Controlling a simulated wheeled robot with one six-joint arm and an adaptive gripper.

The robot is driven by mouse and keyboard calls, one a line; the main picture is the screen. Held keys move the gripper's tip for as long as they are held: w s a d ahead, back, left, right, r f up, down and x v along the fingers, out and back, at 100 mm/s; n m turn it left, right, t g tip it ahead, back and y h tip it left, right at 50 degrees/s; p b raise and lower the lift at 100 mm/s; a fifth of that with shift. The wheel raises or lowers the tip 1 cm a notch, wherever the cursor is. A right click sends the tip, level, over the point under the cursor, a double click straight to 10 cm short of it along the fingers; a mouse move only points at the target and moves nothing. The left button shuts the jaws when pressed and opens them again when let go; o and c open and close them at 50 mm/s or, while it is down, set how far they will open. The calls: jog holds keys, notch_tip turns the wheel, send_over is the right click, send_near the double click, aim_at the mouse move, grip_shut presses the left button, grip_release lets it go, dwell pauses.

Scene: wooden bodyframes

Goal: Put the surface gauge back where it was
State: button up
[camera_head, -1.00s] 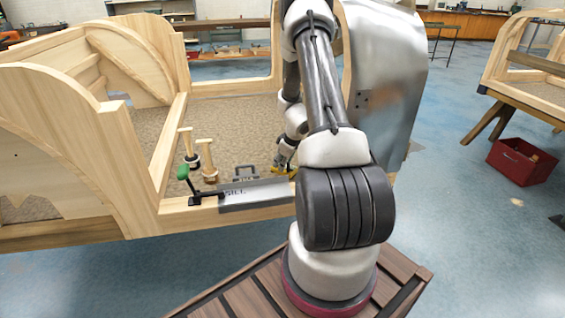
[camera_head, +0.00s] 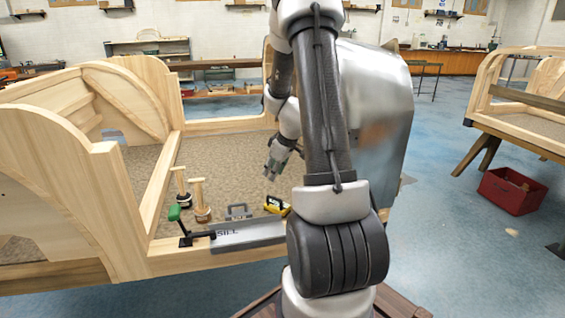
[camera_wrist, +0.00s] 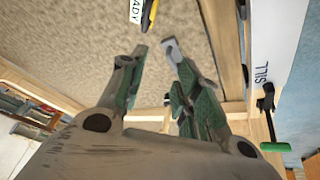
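I cannot tell for sure which thing is the surface gauge. A yellow-and-dark item (camera_head: 277,205) lies on the brown floor panel beside the sill plate. Part of it, with a white tag, shows at the top of the wrist view (camera_wrist: 148,15). Two wooden-posted pieces with dark bases, one at the front (camera_head: 201,203) and one behind (camera_head: 182,187), stand upright on the panel. A grey item with a handle (camera_head: 238,212) is between them and the yellow item. My gripper (camera_head: 273,174) points down above the panel, apart from the yellow item. Its fingertips (camera_wrist: 155,46) are apart with nothing between them.
A grey plate marked SILL (camera_head: 250,235) lies along the wooden frame's front rail. A green-handled clamp (camera_head: 185,228) is at its left end. A curved metal panel (camera_head: 378,110) stands right of my arm. A red crate (camera_head: 510,191) sits on the floor at right.

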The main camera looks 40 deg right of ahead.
jog(key=s+a+r+m+y, duration=0.1)
jog(key=s+a+r, duration=0.4)
jog(key=a+r, duration=0.25)
jog(key=s+a+r, duration=0.4)
jog(key=a+r, duration=0.2)
jog(key=r, duration=0.2)
jog(key=s+a+r+m, duration=0.1)
jog(key=s+r, duration=0.2)
jog(key=s, duration=0.5)
jog(key=s+a+r+m+h, duration=0.1)
jog(key=s+a+r+m, duration=0.1)
jog(key=s, duration=0.6)
jog(key=shift+s+r+g+h, duration=0.25)
jog(key=shift+r+g+h, duration=0.05)
jog(key=shift+r+g, duration=0.1)
jog(key=shift+s+a, duration=0.1)
